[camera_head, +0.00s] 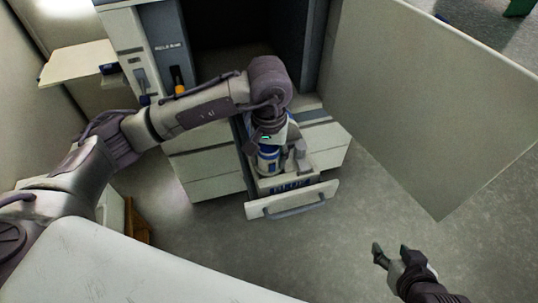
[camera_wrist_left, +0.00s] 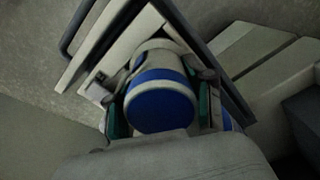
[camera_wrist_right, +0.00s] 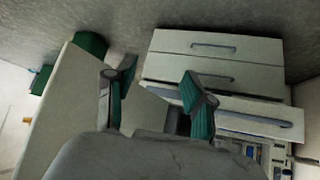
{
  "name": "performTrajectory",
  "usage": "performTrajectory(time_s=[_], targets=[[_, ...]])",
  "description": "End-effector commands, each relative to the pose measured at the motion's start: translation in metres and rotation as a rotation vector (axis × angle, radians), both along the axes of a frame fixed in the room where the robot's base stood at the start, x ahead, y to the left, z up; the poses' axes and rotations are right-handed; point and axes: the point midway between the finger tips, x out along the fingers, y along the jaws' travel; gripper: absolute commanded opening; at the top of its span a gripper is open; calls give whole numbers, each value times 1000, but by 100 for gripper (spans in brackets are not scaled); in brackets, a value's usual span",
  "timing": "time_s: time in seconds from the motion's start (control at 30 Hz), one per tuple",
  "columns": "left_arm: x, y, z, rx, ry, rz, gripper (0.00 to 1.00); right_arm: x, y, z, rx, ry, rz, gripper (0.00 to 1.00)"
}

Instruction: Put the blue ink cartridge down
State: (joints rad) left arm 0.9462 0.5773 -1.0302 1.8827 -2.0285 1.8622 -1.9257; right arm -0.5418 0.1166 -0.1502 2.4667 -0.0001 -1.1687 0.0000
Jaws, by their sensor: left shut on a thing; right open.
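The blue ink cartridge (camera_head: 268,160) is a white cylinder with blue bands and a blue end. My left gripper (camera_head: 276,146) is shut on it, at the open drawer (camera_head: 293,203) of the white cabinet. In the left wrist view the cartridge (camera_wrist_left: 160,104) sits between the green-padded fingers, its blue end facing the camera. The drawer's front and walls show behind it. Whether it touches the drawer floor is hidden. My right gripper (camera_head: 391,254) is open and empty, away from the drawer over the floor. Its parted fingers (camera_wrist_right: 154,92) show in the right wrist view.
A large pale panel (camera_head: 432,95) stands at the right of the cabinet opening. Closed drawers (camera_head: 208,165) lie left of the open one. A white surface (camera_head: 110,270) fills the near left. Grey floor (camera_head: 350,215) is clear between the open drawer and my right gripper.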

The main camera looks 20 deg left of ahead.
Motion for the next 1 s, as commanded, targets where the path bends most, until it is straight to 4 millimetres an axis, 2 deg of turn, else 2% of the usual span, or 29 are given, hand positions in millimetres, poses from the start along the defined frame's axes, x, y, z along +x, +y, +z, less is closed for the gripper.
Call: performTrajectory(time_s=[0.53,0.57,0.6,0.7,1.0], targets=[[0,0,-2,-1,-1,0,5,11,4,7,15,-71,4,54],[0,0,-3,0,0,0,56,12,4,8,16,-77,4,54],[0,0,-3,0,0,0,63,13,4,9,17,-82,6,54],[0,0,-3,0,0,0,78,14,5,10,18,-84,6,54],[0,0,-2,0,0,0,78,14,5,10,17,-82,6,54]])
